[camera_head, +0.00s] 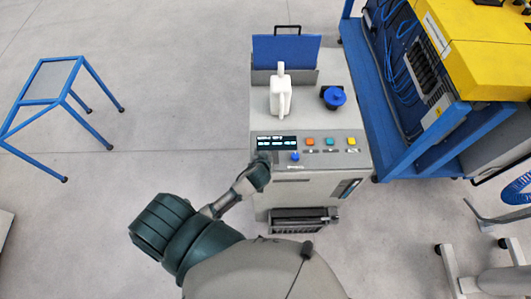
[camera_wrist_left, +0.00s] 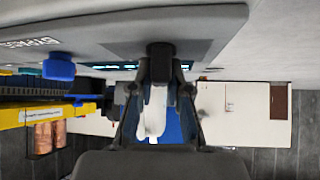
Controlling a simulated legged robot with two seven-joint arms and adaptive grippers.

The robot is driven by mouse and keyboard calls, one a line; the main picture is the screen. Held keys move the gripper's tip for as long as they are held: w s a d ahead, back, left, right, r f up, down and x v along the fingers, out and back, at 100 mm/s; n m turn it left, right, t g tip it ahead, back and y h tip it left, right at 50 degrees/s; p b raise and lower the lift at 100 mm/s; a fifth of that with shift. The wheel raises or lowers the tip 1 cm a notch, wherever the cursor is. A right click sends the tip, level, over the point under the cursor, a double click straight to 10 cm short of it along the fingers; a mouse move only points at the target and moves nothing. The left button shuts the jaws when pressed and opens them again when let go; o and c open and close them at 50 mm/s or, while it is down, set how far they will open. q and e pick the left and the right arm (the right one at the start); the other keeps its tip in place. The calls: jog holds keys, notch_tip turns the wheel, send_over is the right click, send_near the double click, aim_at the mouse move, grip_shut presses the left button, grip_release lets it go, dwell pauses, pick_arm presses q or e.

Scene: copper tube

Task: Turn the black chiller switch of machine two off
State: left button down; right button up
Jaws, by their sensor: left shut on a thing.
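The chiller machine (camera_head: 305,185) is a light grey cabinet with a control panel, seen in the middle of the head view. My left gripper (camera_head: 263,163) is at the left front edge of that panel, just below the small display (camera_head: 277,143). In the wrist view, my left gripper (camera_wrist_left: 160,84) is shut, with its fingertips on the black switch (camera_wrist_left: 160,50). In the head view the gripper hides the switch, and I cannot tell its turn angle. My right gripper is in neither view.
A blue knob (camera_head: 295,156) sits close to the right of my gripper, below orange, teal and yellow buttons (camera_head: 331,141). A yellow-and-blue machine (camera_head: 485,45) stands at right, a blue-framed table (camera_head: 50,78) at left.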

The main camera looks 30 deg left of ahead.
pick_arm(q)
jog(key=shift+s+f+n+g+y, duration=0.15)
jog(key=shift+n+g+y, duration=0.25)
jog(key=shift+n+y, duration=0.45)
jog(key=shift+n, duration=0.25)
jog(key=c, duration=1.1)
grip_release()
jog(key=v, duration=1.2)
